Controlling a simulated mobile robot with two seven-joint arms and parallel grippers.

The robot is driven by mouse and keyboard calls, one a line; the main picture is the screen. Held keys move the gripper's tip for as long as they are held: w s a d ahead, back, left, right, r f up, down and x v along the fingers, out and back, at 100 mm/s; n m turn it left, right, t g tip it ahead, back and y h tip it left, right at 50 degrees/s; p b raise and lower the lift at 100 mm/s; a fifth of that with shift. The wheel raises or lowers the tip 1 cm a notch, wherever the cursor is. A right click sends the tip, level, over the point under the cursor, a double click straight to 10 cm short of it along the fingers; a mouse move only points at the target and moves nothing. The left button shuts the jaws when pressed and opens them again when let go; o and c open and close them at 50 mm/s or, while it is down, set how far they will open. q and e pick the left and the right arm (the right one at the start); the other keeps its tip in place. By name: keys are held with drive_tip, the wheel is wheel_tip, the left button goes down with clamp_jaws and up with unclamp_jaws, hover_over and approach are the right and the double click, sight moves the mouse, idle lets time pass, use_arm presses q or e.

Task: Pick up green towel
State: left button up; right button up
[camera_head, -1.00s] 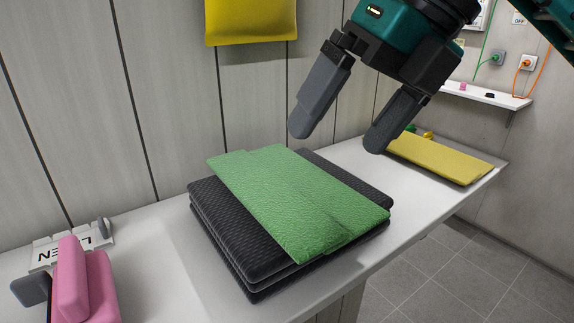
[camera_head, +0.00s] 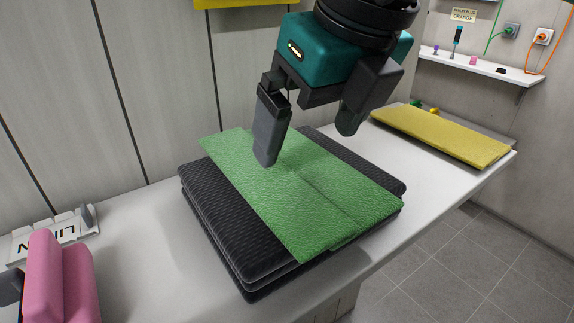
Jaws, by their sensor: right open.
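The green towel (camera_head: 315,205) lies folded and flat across the top of a stack of black textured towels (camera_head: 215,220) on the white shelf. My right gripper (camera_head: 308,148) is open above the towel's back part, pointing down. Its left finger covers a bit of the towel, and its right finger is over the back right edge of the stack. I cannot tell whether the left fingertip touches the towel. Nothing is between the fingers. My left gripper is not in view.
A yellow folded towel (camera_head: 440,134) lies further right on the white shelf (camera_head: 150,243). Pink folded cloth (camera_head: 62,278) and a "LINEN" sign (camera_head: 50,236) are at the far left. The panelled wall (camera_head: 120,90) is close behind. A small wall shelf with sockets is at the right.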

sight(287, 160)
drive_tip(key=f, duration=0.1)
drive_tip(key=w+a+f, duration=0.1)
drive_tip(key=a+f, duration=0.1)
drive_tip(key=shift+w+a+f, duration=0.1)
drive_tip(key=shift+w+f, duration=0.2)
drive_tip(key=shift+w, duration=0.1)
drive_tip(key=shift+w+f, duration=0.15)
drive_tip(key=shift+f, duration=0.25)
drive_tip(key=c, duration=1.1)
